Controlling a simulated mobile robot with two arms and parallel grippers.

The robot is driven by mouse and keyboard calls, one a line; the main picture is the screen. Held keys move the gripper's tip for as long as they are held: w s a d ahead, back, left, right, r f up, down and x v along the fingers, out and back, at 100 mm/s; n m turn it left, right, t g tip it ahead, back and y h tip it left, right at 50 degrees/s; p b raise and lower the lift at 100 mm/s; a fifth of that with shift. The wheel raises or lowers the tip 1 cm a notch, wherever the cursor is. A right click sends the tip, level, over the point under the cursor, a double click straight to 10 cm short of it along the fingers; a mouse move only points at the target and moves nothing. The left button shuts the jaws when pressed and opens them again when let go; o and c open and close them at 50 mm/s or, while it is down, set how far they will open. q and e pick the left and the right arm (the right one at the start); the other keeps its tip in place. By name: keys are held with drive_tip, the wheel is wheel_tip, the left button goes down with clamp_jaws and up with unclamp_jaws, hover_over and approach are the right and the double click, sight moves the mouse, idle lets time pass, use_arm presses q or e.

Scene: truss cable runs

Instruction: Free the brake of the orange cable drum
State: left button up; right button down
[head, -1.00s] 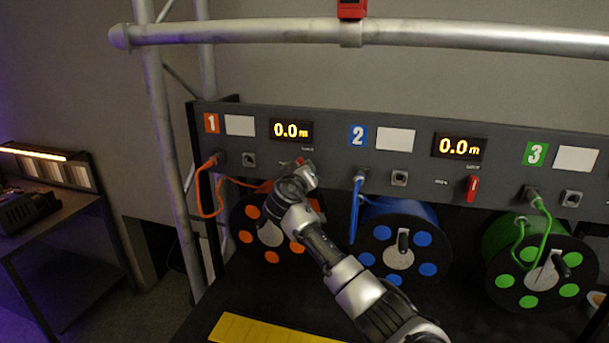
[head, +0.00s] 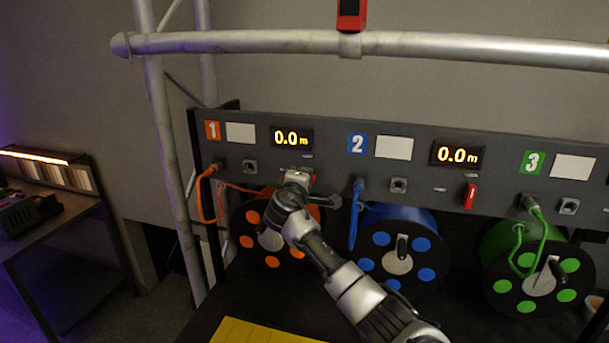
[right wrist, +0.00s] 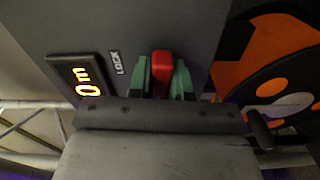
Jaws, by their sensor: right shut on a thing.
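The orange cable drum (head: 248,243) hangs under panel section 1, partly hidden by my right arm. It also shows at the right of the right wrist view (right wrist: 232,72). Its red brake lever (right wrist: 162,66) stands out from the panel beside a LOCK label (right wrist: 117,62). My right gripper (right wrist: 165,78) is shut on this lever, with a green fingertip on each side. In the head view my right gripper (head: 303,177) is at the panel below the first display and mostly hides the lever. My left gripper is not in view.
The blue drum (head: 398,262) and green drum (head: 530,290) hang to the right. Another red lever (head: 470,196) sits under the second display (head: 458,155). An orange cable (head: 203,195) loops at the left. A silver truss bar (head: 240,41) crosses above.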

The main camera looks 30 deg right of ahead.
drive_tip(key=shift+n, duration=0.6)
drive_tip(key=shift+f, duration=0.1)
drive_tip(key=c, duration=1)
unclamp_jaws()
drive_tip(key=shift+c, duration=0.2)
drive_tip(key=shift+s+a, duration=0.1)
drive_tip(key=shift+a, duration=0.05)
drive_tip(key=shift+s+a, duration=0.2)
drive_tip(key=shift+a, duration=0.05)
drive_tip(key=b+v, duration=0.4)
drive_tip(key=v, duration=0.6)
drive_tip(key=shift+w, duration=0.1)
